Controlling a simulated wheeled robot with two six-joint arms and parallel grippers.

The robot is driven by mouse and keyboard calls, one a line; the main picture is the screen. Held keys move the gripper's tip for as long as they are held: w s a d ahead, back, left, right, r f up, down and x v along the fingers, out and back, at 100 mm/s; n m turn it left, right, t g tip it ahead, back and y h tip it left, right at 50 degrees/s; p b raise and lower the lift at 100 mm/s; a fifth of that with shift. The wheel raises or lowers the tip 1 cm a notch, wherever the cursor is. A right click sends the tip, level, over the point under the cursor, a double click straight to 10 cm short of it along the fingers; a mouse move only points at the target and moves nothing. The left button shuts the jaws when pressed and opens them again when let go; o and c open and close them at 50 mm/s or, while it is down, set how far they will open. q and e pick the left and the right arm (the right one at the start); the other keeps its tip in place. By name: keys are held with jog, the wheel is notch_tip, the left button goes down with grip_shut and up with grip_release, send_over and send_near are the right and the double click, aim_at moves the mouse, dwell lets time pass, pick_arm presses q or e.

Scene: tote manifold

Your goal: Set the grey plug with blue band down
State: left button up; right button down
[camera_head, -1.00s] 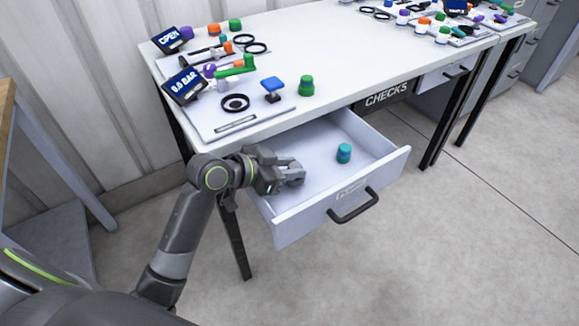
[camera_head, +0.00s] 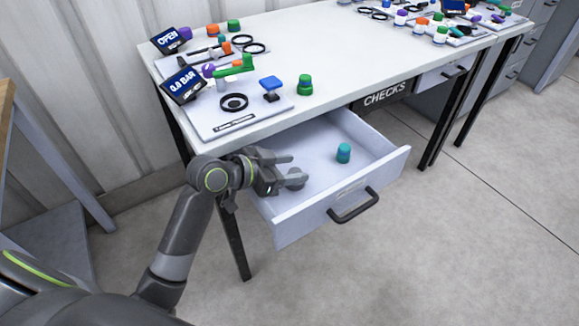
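My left gripper (camera_head: 290,169) is over the left part of the open drawer (camera_head: 315,180), with a gap between its fingers. A rounded dark grey shape (camera_head: 297,180) shows at the lower fingertip. I cannot tell whether it is the grey plug or part of the finger, and no blue band shows on it. A teal plug with a darker, bluish middle (camera_head: 343,153) stands upright in the drawer, to the right of the gripper and apart from it. My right gripper is out of view.
The drawer's front wall and black handle (camera_head: 354,207) face me. Its right side is clear.

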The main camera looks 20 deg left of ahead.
pick_arm(q)
jog(key=shift+s+a+f, duration=0.1)
jog(key=shift+a+f, duration=0.1)
jog(key=shift+f, duration=0.4)
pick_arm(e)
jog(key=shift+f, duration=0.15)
pick_arm(q)
jog(key=shift+r, duration=0.15)
jog(key=shift+a+r+p, duration=0.25)
jog(key=shift+r+p, duration=0.2)
jog(key=shift+p, duration=0.05)
jog(key=p+v, duration=0.1)
jog(key=v, duration=1)
jog(key=shift+r+p, duration=0.4)
jog(key=shift+r, duration=0.1)
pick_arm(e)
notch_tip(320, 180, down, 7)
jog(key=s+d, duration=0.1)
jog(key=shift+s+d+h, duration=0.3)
pick_arm(q)
jog(key=shift+s, duration=0.1)
